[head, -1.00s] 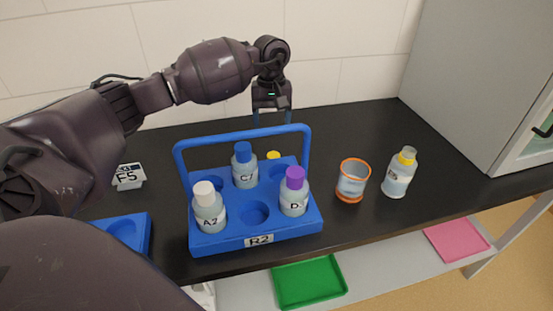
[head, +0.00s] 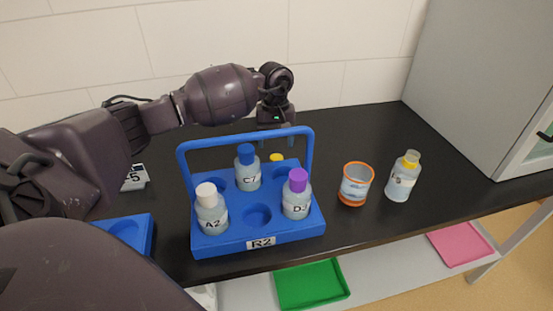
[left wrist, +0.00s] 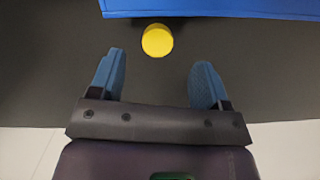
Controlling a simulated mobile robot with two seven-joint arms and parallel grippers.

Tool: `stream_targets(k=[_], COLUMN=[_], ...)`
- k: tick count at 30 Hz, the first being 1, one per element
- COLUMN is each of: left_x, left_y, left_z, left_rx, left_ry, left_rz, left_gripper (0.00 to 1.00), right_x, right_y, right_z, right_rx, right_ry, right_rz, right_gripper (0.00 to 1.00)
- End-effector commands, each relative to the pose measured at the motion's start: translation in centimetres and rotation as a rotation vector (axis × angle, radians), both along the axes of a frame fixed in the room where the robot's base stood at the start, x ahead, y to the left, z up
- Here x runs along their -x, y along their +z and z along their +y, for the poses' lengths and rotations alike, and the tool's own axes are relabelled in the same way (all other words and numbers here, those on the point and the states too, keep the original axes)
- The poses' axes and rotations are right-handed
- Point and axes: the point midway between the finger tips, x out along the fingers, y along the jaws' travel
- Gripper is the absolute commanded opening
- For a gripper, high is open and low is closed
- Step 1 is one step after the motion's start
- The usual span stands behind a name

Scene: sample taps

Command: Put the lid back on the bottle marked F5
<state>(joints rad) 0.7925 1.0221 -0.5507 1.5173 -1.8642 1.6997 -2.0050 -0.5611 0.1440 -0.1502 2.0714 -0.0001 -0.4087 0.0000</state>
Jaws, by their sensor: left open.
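A small yellow lid (head: 276,158) shows behind the blue rack; in the left wrist view the lid (left wrist: 157,40) lies on the dark bench, close to the rack's edge. My left gripper (head: 276,139) is open and empty above the bench behind the rack. In the wrist view its blue fingertips (left wrist: 157,75) are spread to either side of the lid's line, with the lid beyond them, untouched. A clear bottle with a yellow top (head: 403,178) stands upright at the right; its label is too blurred to read surely. My right gripper is out of view.
The handled blue rack R2 (head: 259,244) holds bottles A2 (head: 212,222), C7 (head: 248,179) and a purple-capped one (head: 296,205). An orange-rimmed cup (head: 356,190) stands between rack and yellow-topped bottle. A grey cabinet (head: 480,80) bounds the right.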

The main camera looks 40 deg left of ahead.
Motion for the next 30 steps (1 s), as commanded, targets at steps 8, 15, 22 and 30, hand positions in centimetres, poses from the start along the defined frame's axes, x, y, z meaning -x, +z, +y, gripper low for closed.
stream_targets(k=[8, 15, 22, 30], left_x=[0.0, 0.0, 0.0, 0.0], left_y=[-1.9, -4.8, -5.2, -5.2], left_z=[-0.2, -0.3, -0.3, -0.3], left_rx=[0.003, 0.0, 0.0, -0.001], left_ry=[0.0, 0.0, 0.0, 0.0], left_rz=[0.004, 0.002, 0.0, 0.001], left_gripper=[0.7, 0.7, 0.7, 0.61], right_x=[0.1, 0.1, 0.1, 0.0], right_y=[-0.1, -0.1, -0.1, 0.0], right_z=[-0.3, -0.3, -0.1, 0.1], right_rx=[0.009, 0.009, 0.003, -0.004], right_ry=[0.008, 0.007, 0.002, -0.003], right_rz=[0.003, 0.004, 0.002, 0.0], right_gripper=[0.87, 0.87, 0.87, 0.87])
